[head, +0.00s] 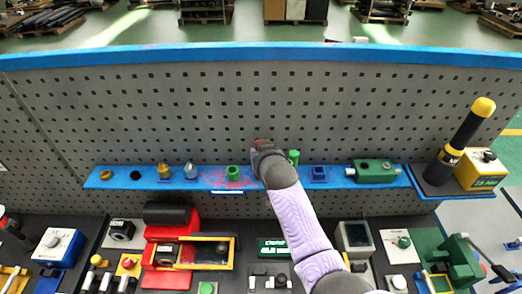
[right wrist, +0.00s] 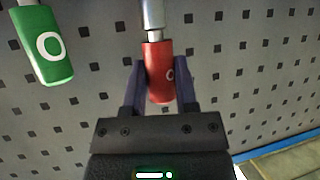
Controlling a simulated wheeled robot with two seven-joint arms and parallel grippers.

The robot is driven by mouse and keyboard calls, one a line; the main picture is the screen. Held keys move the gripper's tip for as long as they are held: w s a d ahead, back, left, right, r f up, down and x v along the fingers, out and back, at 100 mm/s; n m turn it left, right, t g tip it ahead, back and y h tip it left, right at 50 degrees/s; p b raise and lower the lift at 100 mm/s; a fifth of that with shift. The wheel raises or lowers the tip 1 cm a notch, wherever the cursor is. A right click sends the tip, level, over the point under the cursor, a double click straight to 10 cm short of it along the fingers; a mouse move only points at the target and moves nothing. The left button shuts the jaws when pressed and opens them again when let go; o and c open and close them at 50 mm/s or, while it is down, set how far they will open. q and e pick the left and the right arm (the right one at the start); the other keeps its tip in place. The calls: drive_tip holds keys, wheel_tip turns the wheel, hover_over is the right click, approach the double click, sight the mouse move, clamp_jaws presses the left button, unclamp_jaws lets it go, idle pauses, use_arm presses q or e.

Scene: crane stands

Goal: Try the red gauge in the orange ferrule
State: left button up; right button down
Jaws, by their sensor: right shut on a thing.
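My right gripper (head: 262,153) is shut on the red gauge (right wrist: 159,75), in front of the pegboard and above the blue shelf. In the right wrist view its fingers (right wrist: 160,85) stand either side of the red handle, and a metal shaft runs out beyond the top of the picture. In the head view only a little red shows past the gripper. A small orange piece, seemingly the orange ferrule (head: 164,169), sits on a blue base at the shelf's left part, well left of the gripper. My left gripper is not in view.
The blue shelf (head: 210,184) also bears a grey piece (head: 191,171), a green ring-like piece (head: 232,172), a blue holder (head: 319,174) and a green block (head: 375,173). A green gauge (right wrist: 46,45) stands close by the red one. The pegboard (head: 160,110) rises behind.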

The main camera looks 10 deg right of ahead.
drive_tip(key=shift+f+b, duration=0.4)
idle(0.6)
drive_tip(key=shift+r+p, duration=0.5)
drive_tip(key=shift+p, duration=0.15)
wheel_tip(320, 180, up, 4)
drive_tip(key=p, duration=0.4)
drive_tip(key=shift+f, duration=0.1)
idle(0.3)
